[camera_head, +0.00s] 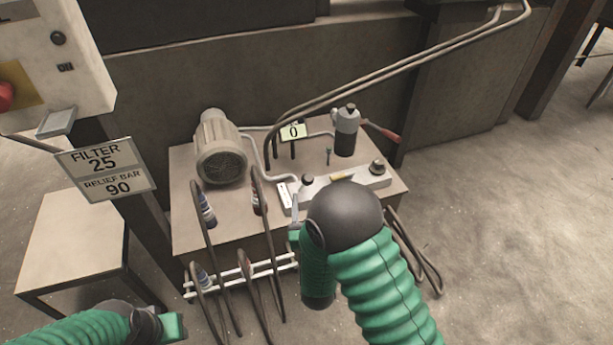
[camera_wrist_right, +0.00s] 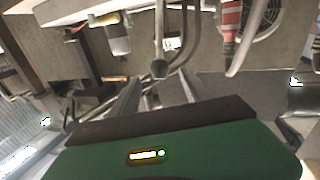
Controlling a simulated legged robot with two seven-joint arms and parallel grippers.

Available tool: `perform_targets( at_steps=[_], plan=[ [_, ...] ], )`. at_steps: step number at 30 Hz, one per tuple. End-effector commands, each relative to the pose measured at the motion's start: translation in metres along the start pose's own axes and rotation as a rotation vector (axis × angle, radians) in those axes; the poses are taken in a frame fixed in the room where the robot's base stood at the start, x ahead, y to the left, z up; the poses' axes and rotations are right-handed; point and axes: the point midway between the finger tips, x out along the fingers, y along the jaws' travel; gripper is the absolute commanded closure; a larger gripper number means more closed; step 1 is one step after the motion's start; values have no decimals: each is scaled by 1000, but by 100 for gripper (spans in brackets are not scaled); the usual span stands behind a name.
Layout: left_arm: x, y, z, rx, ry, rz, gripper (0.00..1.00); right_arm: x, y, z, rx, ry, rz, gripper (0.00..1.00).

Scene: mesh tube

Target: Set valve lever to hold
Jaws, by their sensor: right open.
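A bench (camera_head: 190,162) holds a hydraulic unit with a long manifold block (camera_head: 352,184), which has dark round knobs on top. A small upright lever (camera_head: 328,155) stands behind the block. A red-handled lever (camera_head: 385,134) sticks out to the right from the dark cylinder; I cannot tell which one is the valve lever. My right gripper (camera_head: 295,208) is at the block's front left, partly hidden by my forearm. In the right wrist view, its fingers (camera_wrist_right: 158,98) are apart and empty, with a dark-tipped rod (camera_wrist_right: 160,66) beyond them. My left gripper (camera_head: 172,326) is low at left, fingers not visible.
A ribbed motor (camera_head: 220,148) stands on the bench's left. Several dark hoses (camera_head: 270,250) hang at the front by a white rack (camera_head: 240,272). A sign post (camera_head: 105,168) and a low table (camera_head: 68,235) stand left.

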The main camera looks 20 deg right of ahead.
Motion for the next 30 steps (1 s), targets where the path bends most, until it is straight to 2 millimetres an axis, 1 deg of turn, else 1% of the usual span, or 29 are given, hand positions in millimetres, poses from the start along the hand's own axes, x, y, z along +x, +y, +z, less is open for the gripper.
perform_targets(
  at_steps=[1, 6, 9, 13, 17, 23, 24, 30],
  plan=[
    [10, 0, 2, 0, 0, 0, 64, 14, 1, 5, 3, 4, 5, 45],
    [25, 0, 6, 0, -1, 0, 64, 59, 1, 4, 1, 4, 3, 45],
    [34, 0, 8, 0, -1, 0, 64, 82, 1, 4, 2, 3, 2, 45],
    [40, 0, 10, 0, -1, 0, 64, 101, 0, 3, 2, 1, 1, 45],
    [41, 0, 10, 0, -1, 0, 64, 110, 0, 1, 1, -1, 0, 45],
    [40, 0, 10, 0, -1, 0, 64, 110, 0, 1, 0, -2, 0, 45],
    [40, 0, 10, 0, -1, 0, 64, 110, 0, 1, 0, -2, 0, 46],
    [40, 0, 10, 0, -1, 0, 64, 110, 0, 1, 0, -2, 0, 72]
  ],
)
